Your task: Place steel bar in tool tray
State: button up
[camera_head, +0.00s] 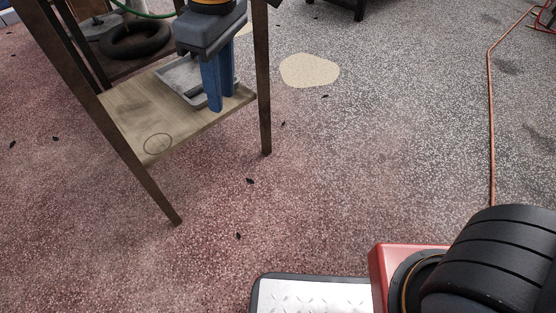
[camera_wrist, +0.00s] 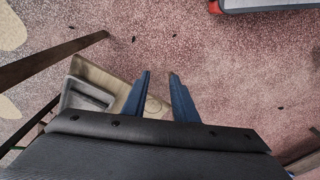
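My gripper (camera_head: 221,101) hangs with its blue fingers pointing down over the wooden shelf, in front of the grey tool tray. In the wrist view its two fingers (camera_wrist: 160,74) stand apart, with nothing held between them. The grey tool tray (camera_head: 172,79) lies on the shelf toward its back right, partly hidden behind the fingers. In the wrist view the tray (camera_wrist: 67,103) is left of the fingers, its lower part cut off by my gripper body. I cannot make out a steel bar in either view.
The wooden shelf (camera_head: 125,110) has dark posts at its corners and a ring mark near its front edge. A black tyre (camera_head: 135,42) lies behind it. An orange hose (camera_head: 491,120) runs along the right. The speckled floor between is mostly clear.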

jog(key=s+d+f+m, duration=0.2)
jog(key=s+d+m, duration=0.4)
jog(key=s+d, duration=0.5)
jog(key=s, duration=0.3)
jog(key=shift+f, duration=0.3)
jog(key=shift+d+r, duration=0.1)
jog(key=shift+r, duration=0.05)
jog(key=d+r+m+p, duration=0.3)
jog(key=d+r+p, duration=0.4)
jog(key=r+p, duration=0.5)
jog(key=d+r+m+p, duration=0.3)
jog(key=d+r+p, duration=0.4)
jog(key=r+p, duration=0.5)
jog(key=d+r+m+h+p, duration=0.1)
jog(key=d+r+p, duration=0.6)
jog(key=p, duration=1.4)
notch_tip(320, 180, up, 6)
jog(key=shift+d+f+m, duration=0.15)
jog(key=shift+f+m, duration=0.1)
jog(key=shift+m, duration=0.65)
